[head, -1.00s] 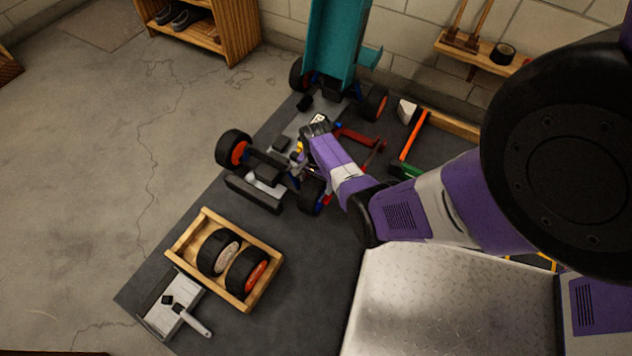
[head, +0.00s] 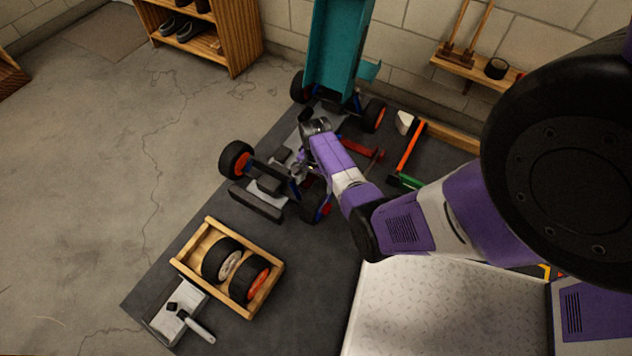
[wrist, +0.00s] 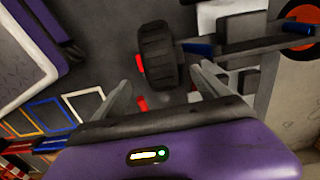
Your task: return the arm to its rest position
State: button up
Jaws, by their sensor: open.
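My arm reaches from the right side of the head view over the racecar chassis, and its wrist (head: 325,145) hangs above the chassis. My gripper (wrist: 163,85) is open in the wrist view, with its two fingers spread and nothing between them touching both. A black tyre with a red hub (wrist: 157,55) shows beyond the fingers, apart from them as far as I can tell. In the head view the fingers are hidden behind the wrist. The chassis (head: 268,185) stands on the dark mat with wheels on it, including a front-left wheel (head: 236,160).
A wooden tray (head: 190,262) holds two loose wheels. A metal-topped surface (head: 430,310) is at lower right. Floor at left is clear.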

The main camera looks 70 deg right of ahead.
dwell(0.4)
jog(key=w+d+r+n+t+h, duration=0.55)
jog(key=w+r, duration=0.25)
jog(key=r, duration=0.2)
jog(key=s+a+r+n+t, duration=0.35)
jog(key=a+r, duration=0.35)
jog(key=a, duration=0.3)
jog(key=s+a+r+n+t, duration=0.2)
jog(key=a+r+n+t, duration=0.15)
jog(key=a+r, duration=0.45)
jog(key=s+a+r+n+t, duration=0.35)
jog(key=a+r, duration=0.25)
jog(key=a, duration=0.5)
jog(key=s+a+r+n+g+y, duration=0.1)
jog(key=s+a+r+n+y, duration=0.45)
jog(key=s+a, duration=0.55)
notch_tip(320, 180, up, 25)
jog(key=p, duration=2.4)
jog(key=shift+s+d+m+p, duration=0.25)
jog(key=shift+d+m+p, duration=0.1)
jog(key=shift+d+m, duration=0.1)
